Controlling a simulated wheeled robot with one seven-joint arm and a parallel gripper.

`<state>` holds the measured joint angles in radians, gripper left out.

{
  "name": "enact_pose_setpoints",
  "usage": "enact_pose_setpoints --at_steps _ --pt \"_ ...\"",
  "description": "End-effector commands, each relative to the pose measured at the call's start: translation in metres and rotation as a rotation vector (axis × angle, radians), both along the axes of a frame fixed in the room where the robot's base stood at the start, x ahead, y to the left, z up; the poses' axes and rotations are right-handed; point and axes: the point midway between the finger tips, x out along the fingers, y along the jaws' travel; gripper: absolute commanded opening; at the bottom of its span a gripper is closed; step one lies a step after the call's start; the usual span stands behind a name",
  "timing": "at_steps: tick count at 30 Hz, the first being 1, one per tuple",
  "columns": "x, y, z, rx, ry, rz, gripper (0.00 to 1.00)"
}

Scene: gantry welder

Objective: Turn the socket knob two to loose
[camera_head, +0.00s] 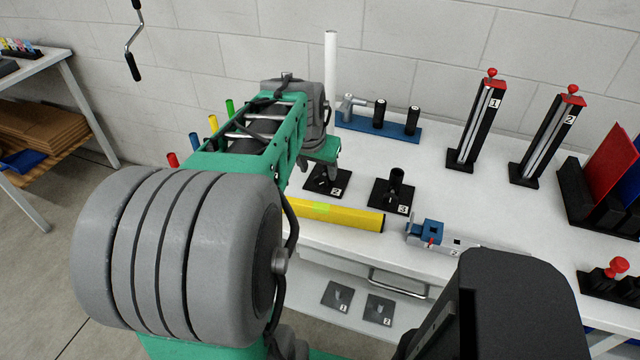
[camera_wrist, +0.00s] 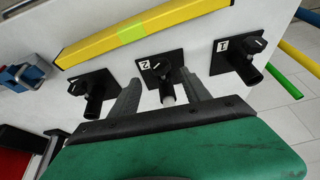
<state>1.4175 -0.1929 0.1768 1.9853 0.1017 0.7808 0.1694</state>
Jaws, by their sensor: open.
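Socket knob two is a black knob on a square black plate marked 2 (camera_head: 317,187), standing on the white table in the head view. In the wrist view knob two (camera_wrist: 165,78) points toward my gripper (camera_wrist: 163,93). My gripper is open, with one grey finger on each side of the knob. I cannot tell whether either finger touches it. In the head view my gripper (camera_head: 330,167) is right over the knob and partly hides it.
Knob three (camera_head: 396,190) stands to the right in the head view. Knob one (camera_wrist: 243,60) shows in the wrist view; my arm hides it in the head view. A yellow bar (camera_head: 345,217) lies in front. A blue rack (camera_head: 400,131) stands behind.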

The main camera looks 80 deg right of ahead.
Motion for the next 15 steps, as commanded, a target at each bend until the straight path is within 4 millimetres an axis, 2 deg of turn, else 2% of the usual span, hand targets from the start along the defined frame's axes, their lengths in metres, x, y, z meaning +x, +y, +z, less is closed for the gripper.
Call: enact_pose_setpoints --at_steps 3,7,10,15 --pt "0.0 -0.008 -0.023 0.008 0.001 0.002 0.55" --pt "0.0 -0.017 -0.044 0.005 0.001 0.002 0.55" --pt "0.0 -0.021 -0.053 0.004 0.0 0.002 0.55" --pt "0.0 -0.022 -0.057 0.001 0.0 0.003 0.55"
